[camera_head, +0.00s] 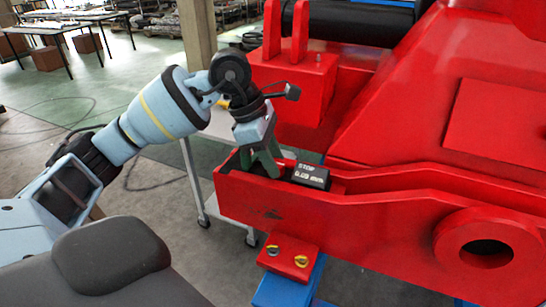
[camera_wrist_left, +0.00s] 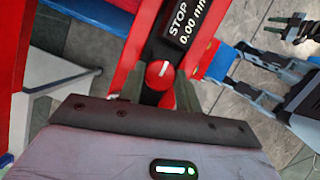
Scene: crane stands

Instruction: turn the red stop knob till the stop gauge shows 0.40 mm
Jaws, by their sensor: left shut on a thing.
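The red stop knob (camera_wrist_left: 160,75), with a white mark on its top, sits just below the stop gauge (camera_wrist_left: 182,22) in the left wrist view. The gauge reads 0.00 mm there. In the head view the black gauge (camera_head: 310,176) stands in the red channel, its digits small; the knob is mostly hidden by my fingers. My left gripper (camera_head: 265,165) reaches down into the channel, its green fingers shut on the knob. These fingers (camera_wrist_left: 160,92) flank the knob in the left wrist view. My right gripper (camera_wrist_left: 274,25) shows small at the upper right there, its fingers apart and empty.
The red channel walls (camera_head: 350,220) rise close around the gauge and knob. A red crane body (camera_head: 430,100) fills the right side. A grey trolley (camera_head: 205,185) stands behind my left arm. A red plate (camera_head: 288,256) with two small fittings lies in front.

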